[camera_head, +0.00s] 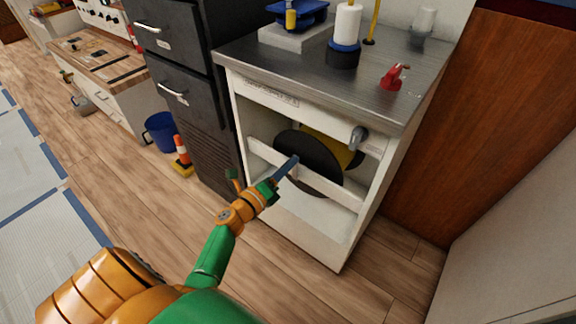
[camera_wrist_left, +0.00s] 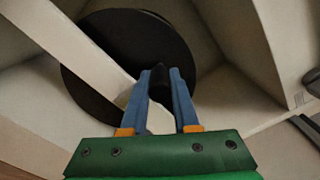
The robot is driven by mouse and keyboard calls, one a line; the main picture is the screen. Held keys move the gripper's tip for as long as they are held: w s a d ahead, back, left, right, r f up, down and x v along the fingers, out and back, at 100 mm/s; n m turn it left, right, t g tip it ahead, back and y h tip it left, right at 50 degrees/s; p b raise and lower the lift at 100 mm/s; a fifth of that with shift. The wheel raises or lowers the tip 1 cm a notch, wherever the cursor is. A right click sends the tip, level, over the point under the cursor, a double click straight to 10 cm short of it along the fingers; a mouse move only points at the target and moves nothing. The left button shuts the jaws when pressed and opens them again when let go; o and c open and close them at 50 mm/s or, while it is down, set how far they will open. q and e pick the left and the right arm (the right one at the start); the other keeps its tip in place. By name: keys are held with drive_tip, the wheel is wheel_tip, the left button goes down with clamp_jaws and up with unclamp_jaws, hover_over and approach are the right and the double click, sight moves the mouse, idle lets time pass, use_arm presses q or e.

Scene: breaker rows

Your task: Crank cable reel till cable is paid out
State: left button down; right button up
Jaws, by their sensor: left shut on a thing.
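The cable reel (camera_head: 318,168) sits inside the open front of a white cabinet, a large black disc with yellow cable (camera_head: 335,151) behind it. A yellow cable length (camera_head: 375,20) rises from the countertop at the back. My left gripper (camera_head: 292,163) reaches the reel's front face at a white crossbar. In the left wrist view its blue fingers (camera_wrist_left: 159,78) are closed on a small dark crank handle (camera_wrist_left: 158,90) in front of the black disc (camera_wrist_left: 140,38). The fingers hide part of the handle. My right gripper is not in view.
White crossbars (camera_head: 330,187) run across the cabinet opening close to my left gripper. The metal countertop (camera_head: 300,68) holds a red clamp-like item (camera_head: 394,77) and a white cylinder (camera_head: 347,24). A blue bucket (camera_head: 161,131) and orange cone (camera_head: 181,152) stand on the floor at left.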

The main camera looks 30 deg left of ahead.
use_arm(q)
drive_tip(key=c, duration=0.7)
unclamp_jaws()
drive_tip(key=shift+s, duration=0.35)
drive_tip(key=shift+s+a+p, duration=0.15)
drive_tip(key=shift+s+p, duration=0.1)
drive_tip(key=shift+s, duration=1.35)
drive_tip(key=shift+s+a+p, duration=0.15)
drive_tip(key=shift+s+p, duration=0.1)
drive_tip(key=shift+s, duration=1.35)
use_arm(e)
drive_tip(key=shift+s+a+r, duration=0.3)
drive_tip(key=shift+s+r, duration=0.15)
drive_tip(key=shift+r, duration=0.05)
